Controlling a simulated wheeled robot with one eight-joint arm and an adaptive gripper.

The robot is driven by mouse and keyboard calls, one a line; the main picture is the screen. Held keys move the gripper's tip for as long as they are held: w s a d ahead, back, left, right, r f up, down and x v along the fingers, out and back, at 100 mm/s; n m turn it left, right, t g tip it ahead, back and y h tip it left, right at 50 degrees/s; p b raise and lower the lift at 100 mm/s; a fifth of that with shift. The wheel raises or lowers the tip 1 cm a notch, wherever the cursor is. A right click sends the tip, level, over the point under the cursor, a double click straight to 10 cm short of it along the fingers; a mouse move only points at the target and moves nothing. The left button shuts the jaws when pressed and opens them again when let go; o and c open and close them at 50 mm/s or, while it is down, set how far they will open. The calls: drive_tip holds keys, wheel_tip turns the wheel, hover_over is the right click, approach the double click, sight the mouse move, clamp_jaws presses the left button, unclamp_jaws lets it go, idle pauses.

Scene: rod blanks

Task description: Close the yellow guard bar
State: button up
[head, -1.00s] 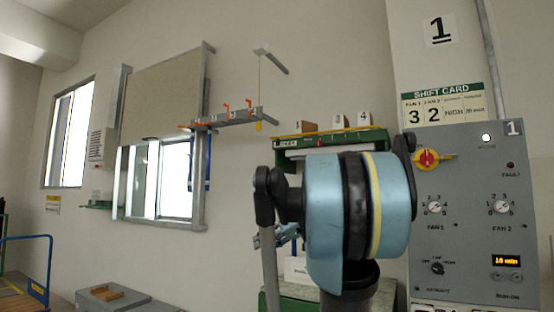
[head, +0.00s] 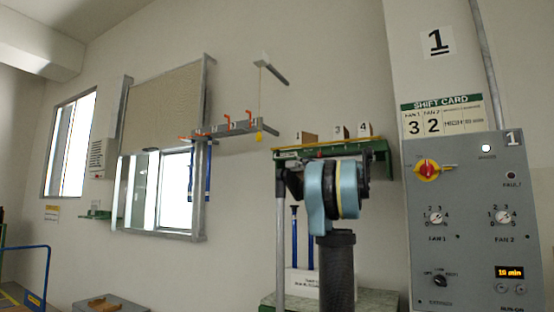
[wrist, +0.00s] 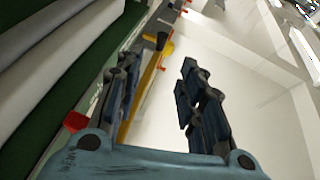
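The yellow guard bar (wrist: 148,85) shows in the wrist view as a long narrow strip running up the picture between my fingers, nearer the left one. I cannot tell whether a finger touches the bar. In the head view, a thin yellow strip (head: 287,155) shows along the front of the green shelf (head: 380,147). My arm hides part of this shelf, and my gripper is not clearly visible there.
Small numbered boxes (head: 308,137) stand on the shelf. A red piece (wrist: 75,122) lies left of my gripper in the wrist view. The grey control panel (head: 465,230) is to the right. A rail with orange hooks (head: 228,128) is on the left.

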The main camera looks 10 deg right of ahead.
sight(278, 154)
drive_tip(key=x, duration=1.6)
drive_tip(key=shift+w+a+f, duration=0.15)
drive_tip(key=shift+c, duration=0.6)
